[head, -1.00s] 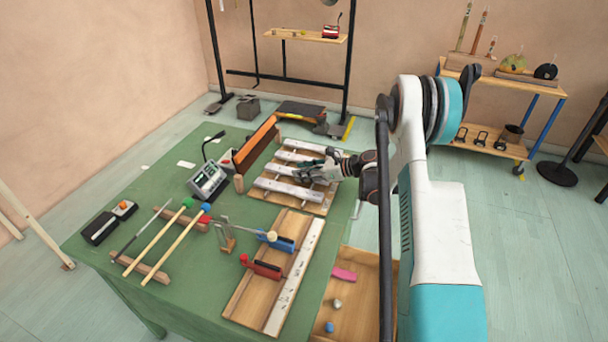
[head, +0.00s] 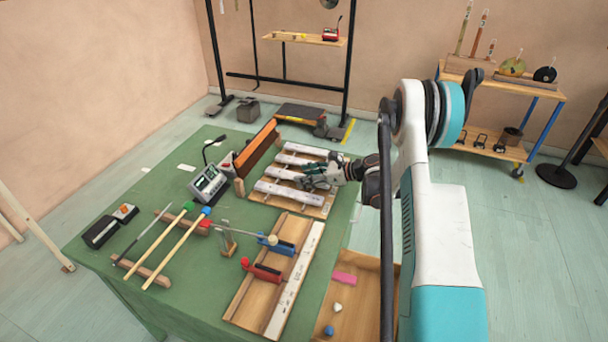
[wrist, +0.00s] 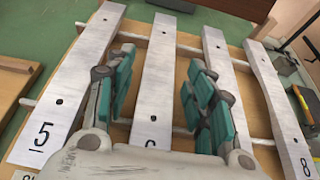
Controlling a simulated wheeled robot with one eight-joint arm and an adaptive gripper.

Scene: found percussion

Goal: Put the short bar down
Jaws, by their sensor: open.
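A white bar (wrist: 155,85) lies across the rails of the wooden bar rack (head: 262,197), in line with its neighbours; its number is mostly hidden by my gripper. My gripper (wrist: 160,88) is open, with a teal-padded finger on each side of this bar and visible gaps to it. In the head view my gripper (head: 315,178) is low over the rack's right part and covers some of the bars. A bar marked 5 (wrist: 72,75) lies to the left, and an unmarked-looking bar (wrist: 226,70) and a bar marked 8 (wrist: 277,100) to the right. I cannot tell by length which is the short bar.
A wooden tray (head: 240,315) with red and blue clamps and a long white bar lies in front. Mallets (head: 160,240) and a meter (head: 208,183) are on the left of the green table (head: 150,205).

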